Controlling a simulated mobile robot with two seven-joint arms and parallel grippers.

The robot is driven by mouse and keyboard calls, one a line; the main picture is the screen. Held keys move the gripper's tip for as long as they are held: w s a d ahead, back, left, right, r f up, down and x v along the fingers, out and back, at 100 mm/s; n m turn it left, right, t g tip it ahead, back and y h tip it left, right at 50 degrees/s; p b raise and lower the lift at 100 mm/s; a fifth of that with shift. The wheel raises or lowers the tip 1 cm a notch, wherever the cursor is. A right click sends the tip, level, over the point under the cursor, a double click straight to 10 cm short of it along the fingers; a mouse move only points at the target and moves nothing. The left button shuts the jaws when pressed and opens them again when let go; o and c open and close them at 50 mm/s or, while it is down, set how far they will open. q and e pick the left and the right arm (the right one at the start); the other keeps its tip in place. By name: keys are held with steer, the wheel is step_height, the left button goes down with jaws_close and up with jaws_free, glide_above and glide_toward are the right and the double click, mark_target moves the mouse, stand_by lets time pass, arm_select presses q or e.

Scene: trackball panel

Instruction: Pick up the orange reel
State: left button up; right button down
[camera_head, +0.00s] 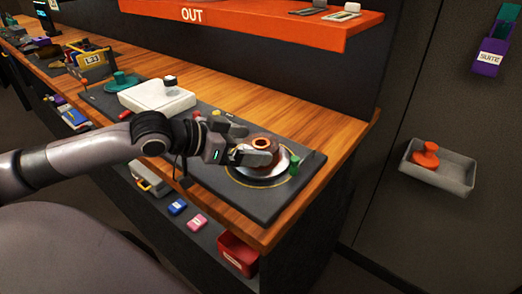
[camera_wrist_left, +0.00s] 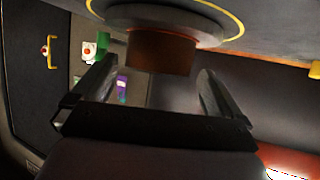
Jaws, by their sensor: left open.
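An orange-brown reel (camera_head: 261,143) with a ring-like top stands on a pale round plate (camera_head: 262,180) inside a yellow circle on the dark panel. My left gripper (camera_head: 247,144) is open beside it, with one finger in front that hides part of it. In the left wrist view the reel (camera_wrist_left: 161,53) shows as a brown-orange block on a grey disc (camera_wrist_left: 165,16), just beyond and between the two spread fingers (camera_wrist_left: 152,80). I cannot tell whether a finger touches it. My right gripper is not in view.
A white box (camera_head: 157,97) and a green disc (camera_head: 122,82) sit further left. A grey tray (camera_head: 455,172) with an orange-red knob-shaped piece (camera_head: 425,155) hangs on the right wall. The orange OUT shelf (camera_head: 260,22) is above.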

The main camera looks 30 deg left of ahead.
mark_target(253, 146)
arm_select(q)
steer(key=shift+x, duration=1.9)
steer(key=shift+d+f, duration=0.1)
steer(key=c, duration=0.8)
